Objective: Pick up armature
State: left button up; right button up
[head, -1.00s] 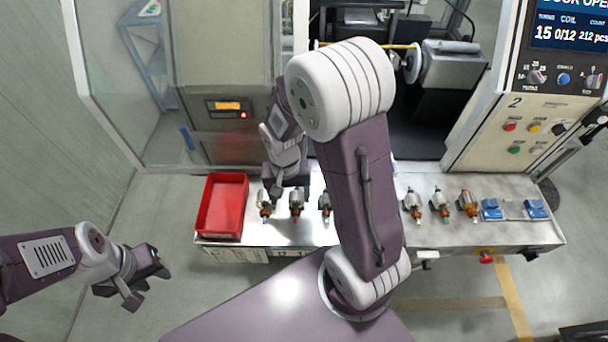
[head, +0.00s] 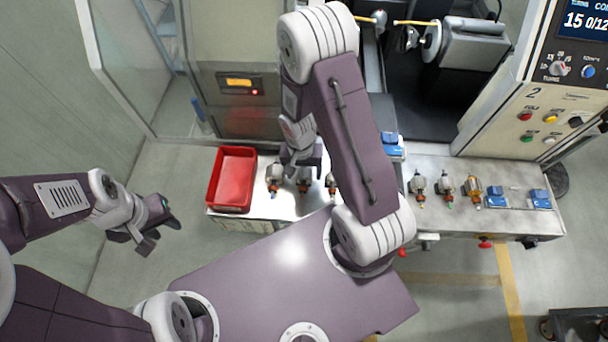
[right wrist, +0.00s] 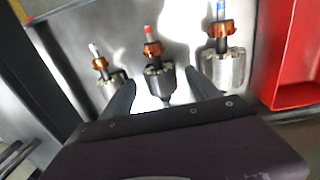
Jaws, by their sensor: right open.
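Several armatures with metal cores and copper-coloured ends stand in a row on the steel bench. My right gripper (head: 302,172) is open over the second armature from the left (head: 304,186), next to the red bin. In the right wrist view this armature (right wrist: 155,78), with a red tip, lies between my two open fingers (right wrist: 160,92); contact cannot be told. A blue-tipped armature (right wrist: 222,62) and a white-tipped one (right wrist: 104,76) flank it. My left gripper (head: 152,226) is open and empty, away from the bench at the left.
A red bin (head: 232,180) stands at the bench's left end. More armatures (head: 445,186) and blue blocks (head: 540,198) sit on the right part. The winding machine (head: 470,45) and control panel (head: 560,95) rise behind. Neighbouring armatures stand close to my right fingers.

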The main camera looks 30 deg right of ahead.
jog(key=shift+s+a+f, duration=0.1)
jog(key=shift+f, duration=0.55)
jog(key=c, duration=0.6)
grip_shut()
